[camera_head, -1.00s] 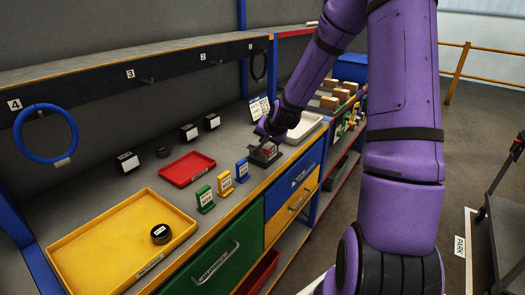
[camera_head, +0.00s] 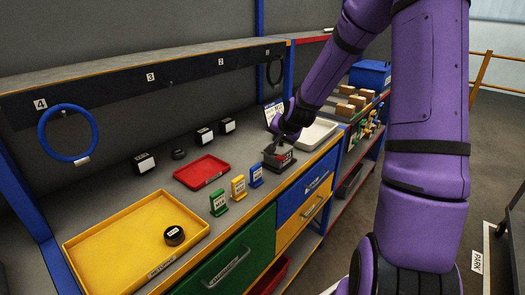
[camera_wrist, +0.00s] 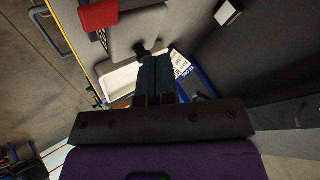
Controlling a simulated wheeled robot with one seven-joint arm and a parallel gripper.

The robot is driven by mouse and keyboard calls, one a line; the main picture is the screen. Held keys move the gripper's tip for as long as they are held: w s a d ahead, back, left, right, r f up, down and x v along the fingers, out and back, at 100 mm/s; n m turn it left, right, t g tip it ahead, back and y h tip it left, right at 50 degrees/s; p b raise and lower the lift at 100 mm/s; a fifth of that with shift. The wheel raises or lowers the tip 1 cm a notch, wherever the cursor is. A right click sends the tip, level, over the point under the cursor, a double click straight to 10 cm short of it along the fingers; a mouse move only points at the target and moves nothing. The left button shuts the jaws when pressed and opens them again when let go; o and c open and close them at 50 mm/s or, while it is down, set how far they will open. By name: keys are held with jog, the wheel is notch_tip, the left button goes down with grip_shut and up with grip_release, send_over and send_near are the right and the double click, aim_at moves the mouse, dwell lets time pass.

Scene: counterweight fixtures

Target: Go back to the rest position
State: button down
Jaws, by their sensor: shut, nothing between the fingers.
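My gripper (camera_head: 281,143) is at the end of my purple arm, over the workbench (camera_head: 130,188) near its right end. It is just above or at a small dark fixture with a reddish part (camera_head: 278,157); I cannot tell if they touch. In the wrist view my gripper (camera_wrist: 154,60) has its two dark fingers together with nothing visible between them. A white tray (camera_wrist: 118,78) lies beyond the fingers in that view.
A white tray (camera_head: 315,134) lies right of my gripper. Blue (camera_head: 256,175), yellow (camera_head: 238,188) and green (camera_head: 218,202) tags stand along the front edge. A red tray (camera_head: 201,171) and a yellow tray (camera_head: 105,246) lie left. A shelf with hooks and a blue ring (camera_head: 41,142) runs behind.

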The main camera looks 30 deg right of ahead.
jog(key=s+a+r+n+g, duration=0.2)
jog(key=s+a+r+n, duration=0.4)
jog(key=s+a+r, duration=0.8)
jog(key=s+a+r+n, duration=0.1)
jog(key=s+r, duration=0.3)
jog(key=s, duration=0.6)
jog(key=s+a+r+n+g, duration=0.1)
jog(key=s+r+n, duration=0.1)
jog(key=s, duration=0.8)
jog(key=shift+r+n+y, duration=0.4)
jog(key=shift+r, duration=0.45)
